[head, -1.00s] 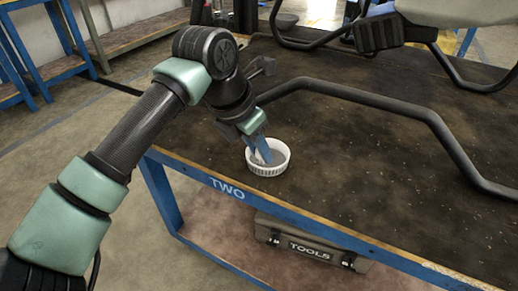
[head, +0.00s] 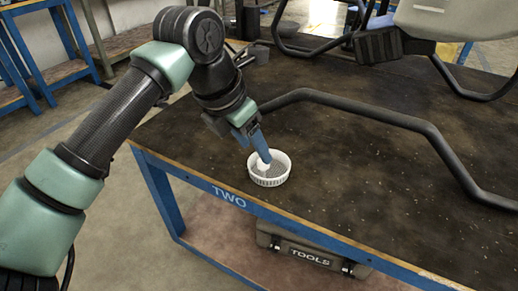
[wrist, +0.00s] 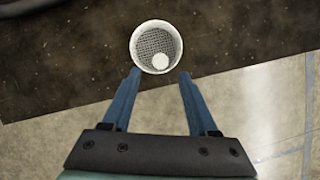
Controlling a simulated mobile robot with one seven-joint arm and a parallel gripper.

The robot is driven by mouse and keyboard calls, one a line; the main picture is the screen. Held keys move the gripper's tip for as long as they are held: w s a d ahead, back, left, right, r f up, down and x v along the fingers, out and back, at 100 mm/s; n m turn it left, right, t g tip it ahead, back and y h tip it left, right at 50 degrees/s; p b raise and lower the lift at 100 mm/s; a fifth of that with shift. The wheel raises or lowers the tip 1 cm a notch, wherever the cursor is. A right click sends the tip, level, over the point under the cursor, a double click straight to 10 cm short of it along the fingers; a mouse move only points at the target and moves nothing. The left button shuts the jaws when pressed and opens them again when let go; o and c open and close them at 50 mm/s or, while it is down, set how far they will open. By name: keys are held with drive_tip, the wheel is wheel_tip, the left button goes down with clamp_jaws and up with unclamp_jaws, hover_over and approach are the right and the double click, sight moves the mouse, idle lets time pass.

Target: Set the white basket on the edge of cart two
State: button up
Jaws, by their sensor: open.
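The white basket (head: 281,178) is a small round ribbed cup with a mesh bottom. It stands upright on the dark top of cart two (head: 330,185), close to its front edge above the "TWO" label. In the wrist view the basket (wrist: 137,42) shows from above, with a small white round piece (wrist: 160,62) inside. My gripper (head: 262,153) is over the basket with its blue fingers pointing down. In the wrist view the gripper (wrist: 160,72) is open, its fingers apart, with the basket just past the tips. Whether the fingers touch the basket is unclear.
A black bent tube (head: 365,112) of the drone frame rises to the right of the basket. The drone body (head: 455,25) is at the back right. A TOOLS case (head: 310,248) sits under the cart.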

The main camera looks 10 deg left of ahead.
drive_tip(key=p+v, duration=0.1)
drive_tip(key=v, duration=0.5)
drive_tip(key=shift+r+p, duration=0.3)
drive_tip(key=shift+r, duration=0.1)
drive_tip(key=shift+s+a, duration=0.1)
